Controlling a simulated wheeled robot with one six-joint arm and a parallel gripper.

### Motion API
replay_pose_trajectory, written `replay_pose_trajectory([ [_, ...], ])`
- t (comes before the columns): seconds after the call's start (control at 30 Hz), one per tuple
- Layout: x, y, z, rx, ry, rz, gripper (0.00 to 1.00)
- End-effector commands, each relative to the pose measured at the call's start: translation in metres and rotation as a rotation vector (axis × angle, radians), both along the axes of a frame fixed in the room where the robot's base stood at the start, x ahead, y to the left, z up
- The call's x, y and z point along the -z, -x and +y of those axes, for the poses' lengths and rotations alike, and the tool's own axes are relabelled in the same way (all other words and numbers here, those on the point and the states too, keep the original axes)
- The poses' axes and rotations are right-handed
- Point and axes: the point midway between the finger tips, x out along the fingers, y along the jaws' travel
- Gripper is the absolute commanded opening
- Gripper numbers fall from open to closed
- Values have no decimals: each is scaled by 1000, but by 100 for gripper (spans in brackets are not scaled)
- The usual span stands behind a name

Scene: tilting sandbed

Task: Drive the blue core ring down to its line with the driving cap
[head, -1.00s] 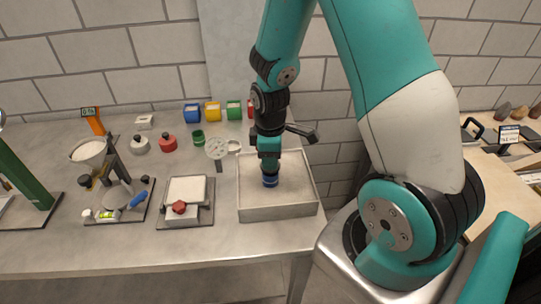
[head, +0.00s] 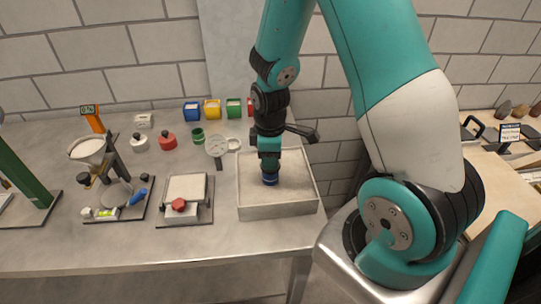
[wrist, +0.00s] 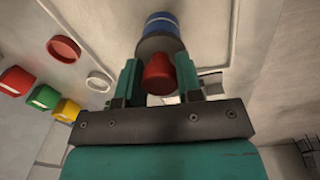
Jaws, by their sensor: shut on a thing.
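My gripper (wrist: 158,78) is shut on the red knob (wrist: 158,73) of the driving cap, between its two green fingers. The cap's dark grey body (wrist: 160,45) lies against the blue core ring (wrist: 161,22), in line with it. A thin pale line runs around the ring. In the head view my gripper (head: 268,163) points down into the sandbed tray (head: 280,211), with the blue ring (head: 270,181) below it at the sand. The knob is hidden there. I cannot tell how deep the ring's lower edge is in the sand.
Left of the tray stand a pad with a red knob (head: 179,205), a stand with a funnel (head: 88,150) and a dial gauge (head: 216,147). Red (head: 168,142) and white weights and several coloured boxes (head: 212,110) are behind. The bench front (head: 180,245) is clear.

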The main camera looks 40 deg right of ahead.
Motion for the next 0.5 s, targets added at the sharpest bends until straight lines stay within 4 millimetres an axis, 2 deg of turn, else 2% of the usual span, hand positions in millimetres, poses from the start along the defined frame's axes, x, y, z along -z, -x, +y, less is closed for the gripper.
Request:
replay_pose_trajectory([
  [0.5, 9, 0, 0, 0, 0, 0, 12],
])
